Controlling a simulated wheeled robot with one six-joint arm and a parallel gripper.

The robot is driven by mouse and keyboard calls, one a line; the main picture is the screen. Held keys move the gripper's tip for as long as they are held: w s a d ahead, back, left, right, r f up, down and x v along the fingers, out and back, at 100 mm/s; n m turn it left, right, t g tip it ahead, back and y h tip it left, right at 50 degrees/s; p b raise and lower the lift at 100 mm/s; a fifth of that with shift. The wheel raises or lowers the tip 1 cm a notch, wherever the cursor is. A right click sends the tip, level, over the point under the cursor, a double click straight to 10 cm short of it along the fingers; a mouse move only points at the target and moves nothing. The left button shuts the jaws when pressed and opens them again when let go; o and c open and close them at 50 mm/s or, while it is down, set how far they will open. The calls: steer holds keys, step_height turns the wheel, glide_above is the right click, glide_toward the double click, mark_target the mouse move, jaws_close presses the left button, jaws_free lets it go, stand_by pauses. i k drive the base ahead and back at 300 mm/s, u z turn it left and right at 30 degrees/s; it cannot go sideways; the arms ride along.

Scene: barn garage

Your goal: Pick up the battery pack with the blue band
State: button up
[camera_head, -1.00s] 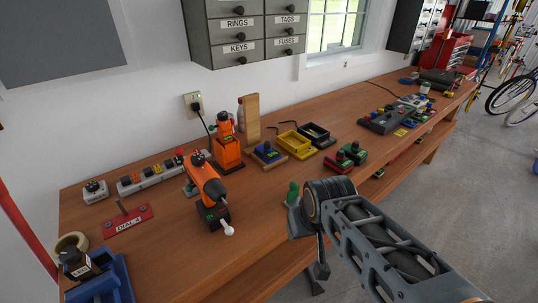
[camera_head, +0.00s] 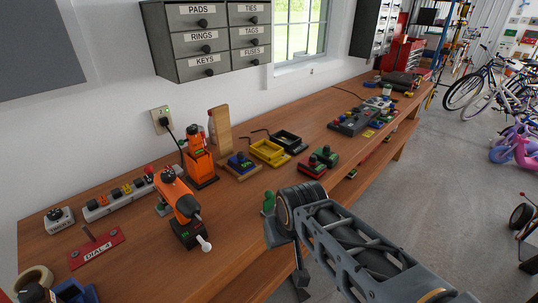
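A dark battery pack with blue on it (camera_head: 241,160) sits on a small wooden board at the middle of the bench, right of the upright orange tool. It is small, so I cannot make out its band clearly. Two similar packs, one red (camera_head: 313,167) and one green (camera_head: 328,154), stand side by side to its right. My gripper (camera_head: 287,260) hangs at the bench's front edge, nearer to me than these packs and well apart from them. Its two dark fingers stand apart with nothing seen between them. My wrist hides part of the gripper.
A yellow tray (camera_head: 268,152) and a black tray (camera_head: 289,142) stand beside the blue pack. An orange drill (camera_head: 178,200), an orange upright tool (camera_head: 199,163) and a wooden block (camera_head: 222,130) stand to the left. Bare bench lies before the packs.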

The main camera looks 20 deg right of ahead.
mark_target(240, 163)
steer(key=u, duration=1.95)
steer(key=k, duration=0.7)
steer(key=z, duration=1)
steer(key=i, duration=1)
